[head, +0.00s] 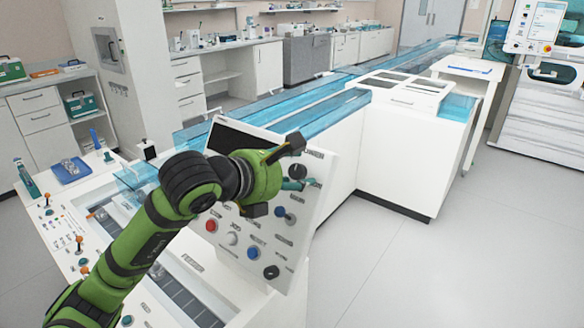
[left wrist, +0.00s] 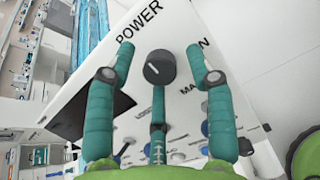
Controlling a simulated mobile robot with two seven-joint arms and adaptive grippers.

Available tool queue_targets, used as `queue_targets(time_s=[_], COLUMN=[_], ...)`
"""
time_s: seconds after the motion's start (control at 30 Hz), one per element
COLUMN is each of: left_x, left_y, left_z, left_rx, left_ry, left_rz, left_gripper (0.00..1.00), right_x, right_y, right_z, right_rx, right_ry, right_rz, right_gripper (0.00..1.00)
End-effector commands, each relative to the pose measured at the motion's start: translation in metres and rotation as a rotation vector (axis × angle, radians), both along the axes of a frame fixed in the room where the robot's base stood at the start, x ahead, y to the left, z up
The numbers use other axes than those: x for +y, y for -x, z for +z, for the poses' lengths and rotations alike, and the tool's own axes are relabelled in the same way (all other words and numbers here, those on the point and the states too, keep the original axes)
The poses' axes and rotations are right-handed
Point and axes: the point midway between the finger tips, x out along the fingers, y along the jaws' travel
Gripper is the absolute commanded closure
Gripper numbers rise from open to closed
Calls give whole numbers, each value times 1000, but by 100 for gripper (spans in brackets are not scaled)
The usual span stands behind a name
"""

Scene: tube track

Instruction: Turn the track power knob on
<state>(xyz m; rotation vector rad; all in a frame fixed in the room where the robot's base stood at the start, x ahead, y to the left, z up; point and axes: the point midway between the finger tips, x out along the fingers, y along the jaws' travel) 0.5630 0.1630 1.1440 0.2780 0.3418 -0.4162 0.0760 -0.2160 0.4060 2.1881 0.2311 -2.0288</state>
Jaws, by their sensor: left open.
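The track power knob (left wrist: 159,67) is a round black knob with a short white mark, under the printed word POWER on a white slanted control panel (head: 318,205). In the head view the knob (head: 297,171) shows just beyond my left gripper (head: 289,179). The left gripper (left wrist: 160,62) is open. In the left wrist view its teal fingers stand around the knob, left, right and below, with visible gaps. I cannot tell how far the fingertips are from the panel. The right finger partly covers a label ending in N. My right gripper is not in view.
Lower on the panel are another black knob (head: 271,271), a red button (head: 211,225), a white button (head: 232,238) and a blue button (head: 253,252). A dark screen (left wrist: 92,112) is on the panel. A blue-covered track (head: 330,112) runs behind. The floor at right is clear.

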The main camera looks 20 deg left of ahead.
Motion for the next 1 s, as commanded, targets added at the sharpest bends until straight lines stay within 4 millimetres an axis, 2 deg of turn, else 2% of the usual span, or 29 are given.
queue_targets(time_s=[0.2,0.23,0.33,0.37,0.67,1.0], left_x=[0,0,0,0,0,0], left_y=[0,0,0,0,0,-1], left_z=[-1,-1,0,0,-1,-3], left_rx=[0,0,0,-1,-5,-58], left_ry=[0,0,0,0,-9,-144], left_rz=[0,0,0,0,-7,-89], left_gripper=[46,54,94,100,100,100], right_x=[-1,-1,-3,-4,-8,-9], right_y=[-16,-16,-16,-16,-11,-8], right_z=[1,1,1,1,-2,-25], right_rx=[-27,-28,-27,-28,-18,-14], right_ry=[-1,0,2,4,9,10], right_rz=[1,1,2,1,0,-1], right_gripper=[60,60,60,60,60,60])
